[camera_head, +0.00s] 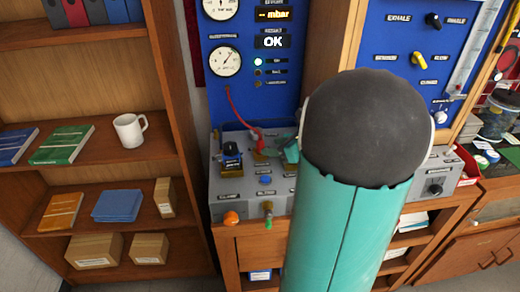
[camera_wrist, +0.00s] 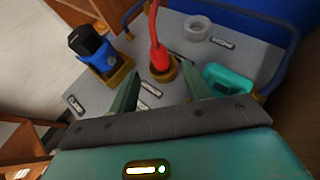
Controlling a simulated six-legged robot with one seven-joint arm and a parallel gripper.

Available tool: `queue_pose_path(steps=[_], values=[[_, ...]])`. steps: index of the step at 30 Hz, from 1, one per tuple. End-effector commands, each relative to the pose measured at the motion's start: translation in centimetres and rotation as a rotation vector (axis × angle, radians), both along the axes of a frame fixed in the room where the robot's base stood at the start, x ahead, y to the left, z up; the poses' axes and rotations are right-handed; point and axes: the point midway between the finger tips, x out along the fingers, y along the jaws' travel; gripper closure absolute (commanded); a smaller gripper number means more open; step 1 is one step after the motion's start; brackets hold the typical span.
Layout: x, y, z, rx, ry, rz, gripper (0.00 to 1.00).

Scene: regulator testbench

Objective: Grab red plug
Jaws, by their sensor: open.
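The red plug (camera_wrist: 158,58) stands upright in a brass-coloured socket on the grey bench unit, in the upper middle of the wrist view. In the head view the red plug (camera_head: 258,136) sits below the gauges, with a red hose rising from it to the blue panel. My gripper (camera_wrist: 164,95) is open, its two green fingers apart and pointing at the bench, with the plug ahead of the gap between them. Nothing is between the fingers. In the head view my arm covers the right part of the bench unit.
A blue and black connector (camera_wrist: 95,50) stands in a holder left of the plug. A teal piece (camera_wrist: 228,78) lies to the right, and a grey ring (camera_wrist: 197,27) behind. The grey bench unit (camera_head: 228,190) backs onto a blue gauge panel (camera_head: 262,102). A wooden shelf (camera_head: 90,170) stands left.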

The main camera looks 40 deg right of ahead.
Motion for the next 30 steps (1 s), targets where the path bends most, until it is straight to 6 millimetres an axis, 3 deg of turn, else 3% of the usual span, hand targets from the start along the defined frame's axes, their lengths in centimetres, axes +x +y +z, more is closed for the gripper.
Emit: queue_pose_path(steps=[7, 15, 16, 23, 30], values=[[3.4, 0.6, -1.8, 0.001, 0.001, 0.003, 0.52], [3.8, 0.7, -2.0, 0.000, 0.001, 0.001, 0.52], [3.8, 0.7, -2.0, 0.000, 0.001, 0.001, 0.53], [3.8, 0.7, -2.0, 0.000, 0.001, 0.001, 0.99], [3.8, 0.7, -2.0, 0.000, 0.000, 0.001, 1.00]])
